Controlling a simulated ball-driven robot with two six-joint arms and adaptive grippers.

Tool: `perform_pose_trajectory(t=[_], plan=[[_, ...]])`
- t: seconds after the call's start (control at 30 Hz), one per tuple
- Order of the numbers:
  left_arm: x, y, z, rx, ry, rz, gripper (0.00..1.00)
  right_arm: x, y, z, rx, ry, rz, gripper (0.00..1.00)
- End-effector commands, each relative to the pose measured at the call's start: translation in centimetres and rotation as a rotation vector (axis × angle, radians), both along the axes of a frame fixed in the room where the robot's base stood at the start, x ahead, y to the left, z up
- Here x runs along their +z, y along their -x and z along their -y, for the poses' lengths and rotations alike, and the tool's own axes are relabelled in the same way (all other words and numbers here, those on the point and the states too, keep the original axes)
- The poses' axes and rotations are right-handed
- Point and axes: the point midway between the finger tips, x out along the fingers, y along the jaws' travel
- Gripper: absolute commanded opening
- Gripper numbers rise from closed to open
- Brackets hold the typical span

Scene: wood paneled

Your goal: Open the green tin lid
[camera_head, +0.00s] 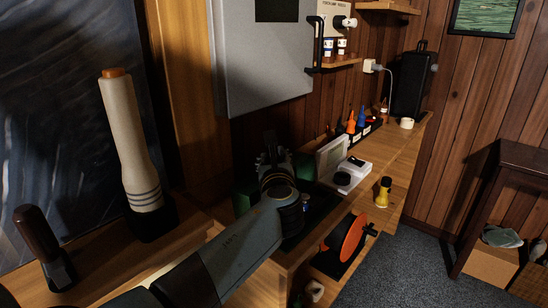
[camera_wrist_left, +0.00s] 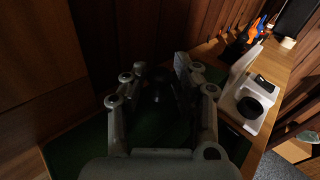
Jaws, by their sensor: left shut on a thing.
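The green tin (camera_head: 245,197) stands on the wooden bench below the grey wall cabinet, mostly hidden behind my left arm and gripper. Its green lid (camera_wrist_left: 75,150) fills the lower part of the left wrist view. My left gripper (camera_head: 271,143) is over the tin, pointing away from me. In the left wrist view its fingers (camera_wrist_left: 160,82) are shut on a dark part at the lid, which is hard to make out in the shadow. I cannot tell whether the lid is raised. My right gripper is not in view.
The grey cabinet (camera_head: 260,60) hangs above.

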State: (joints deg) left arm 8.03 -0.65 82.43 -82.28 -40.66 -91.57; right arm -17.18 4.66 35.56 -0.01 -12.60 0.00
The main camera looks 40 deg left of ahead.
Motion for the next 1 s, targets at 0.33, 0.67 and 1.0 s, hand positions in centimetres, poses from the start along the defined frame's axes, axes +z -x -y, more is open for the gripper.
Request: perform_pose_trajectory(t=[0.33, 0.67, 1.0], plan=[[0.0, 0.0, 0.0, 0.000, 0.001, 0.001, 0.53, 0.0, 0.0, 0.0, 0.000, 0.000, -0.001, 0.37], [0.1, 2.0, 1.7, 0.000, 0.006, 0.000, 0.53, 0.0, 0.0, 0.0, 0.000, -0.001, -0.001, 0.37], [0.6, 5.5, 4.7, 0.000, 0.002, 0.001, 0.53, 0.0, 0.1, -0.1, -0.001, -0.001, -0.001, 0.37]])
